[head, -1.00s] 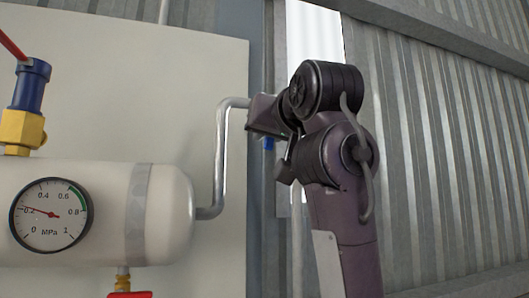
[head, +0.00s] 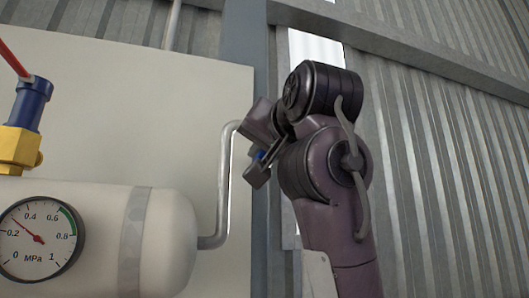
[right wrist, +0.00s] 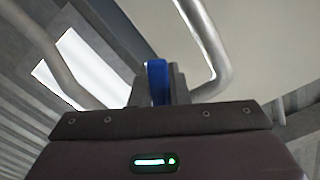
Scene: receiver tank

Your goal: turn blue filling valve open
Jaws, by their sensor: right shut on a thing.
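The blue filling valve handle (right wrist: 157,82) stands between the fingers of my right gripper in the right wrist view. In the head view only a small blue patch of it (head: 258,155) shows beside the gripper; the valve body is hidden. My right gripper (head: 262,165) is shut on the handle, just right of the bent grey pipe (head: 225,185) from the tank. The white tank (head: 165,240) lies at the lower left. Its pressure gauge (head: 38,240) has a red needle between 0.2 and 0.4. My left gripper is out of view.
A blue and yellow fitting (head: 22,125) with a red lever (head: 12,58) stands on the tank. A pale panel (head: 130,110) is behind it. Corrugated metal wall (head: 450,150) fills the right. The pipe runs close to my right gripper.

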